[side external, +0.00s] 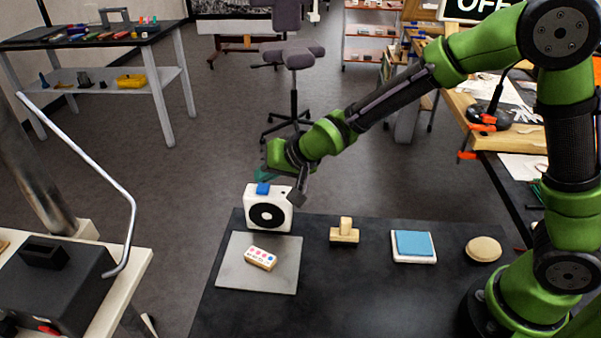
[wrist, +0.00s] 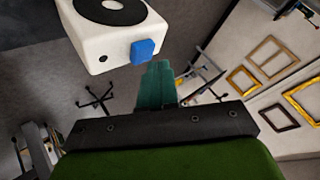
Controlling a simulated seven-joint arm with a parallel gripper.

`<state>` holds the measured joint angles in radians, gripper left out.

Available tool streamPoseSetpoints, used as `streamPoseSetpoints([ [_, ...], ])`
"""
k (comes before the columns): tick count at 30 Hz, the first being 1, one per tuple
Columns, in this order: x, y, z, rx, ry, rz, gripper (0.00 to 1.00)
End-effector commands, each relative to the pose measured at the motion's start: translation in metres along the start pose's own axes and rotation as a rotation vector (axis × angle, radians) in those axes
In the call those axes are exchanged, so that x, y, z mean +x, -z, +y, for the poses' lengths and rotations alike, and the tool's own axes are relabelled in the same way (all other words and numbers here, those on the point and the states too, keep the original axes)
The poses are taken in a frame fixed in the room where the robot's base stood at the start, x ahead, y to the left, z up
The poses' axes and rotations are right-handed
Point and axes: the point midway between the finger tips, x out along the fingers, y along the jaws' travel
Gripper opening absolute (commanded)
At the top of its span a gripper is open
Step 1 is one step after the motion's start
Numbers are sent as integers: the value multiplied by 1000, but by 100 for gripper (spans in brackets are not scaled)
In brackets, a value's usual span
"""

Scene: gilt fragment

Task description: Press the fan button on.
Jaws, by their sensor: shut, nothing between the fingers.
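The fan (side external: 252,216) is a white box with a round black front, standing at the back left of the dark table. Its blue button (side external: 263,188) sticks up from its top. My gripper (side external: 262,176), with teal fingers, is just above and behind the button, partly hidden by my arm. In the wrist view the fan (wrist: 85,50) is at the top, the blue button (wrist: 145,50) on its edge. I cannot tell whether the button is pressed.
In front of the fan, a grey mat (side external: 235,271) holds a block with coloured dots (side external: 261,258). To the right are a wooden stamp-like block (side external: 345,232), a blue-topped white pad (side external: 414,244) and a round tan piece (side external: 484,249). The table front is clear.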

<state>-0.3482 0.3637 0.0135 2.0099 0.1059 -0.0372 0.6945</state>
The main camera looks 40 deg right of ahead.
Motion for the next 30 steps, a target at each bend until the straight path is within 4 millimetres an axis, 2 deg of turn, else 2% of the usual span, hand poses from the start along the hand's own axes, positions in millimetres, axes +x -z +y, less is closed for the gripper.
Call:
streamPoseSetpoints([
  [30, 6, -5, 5, -1, 0, 0, 0],
])
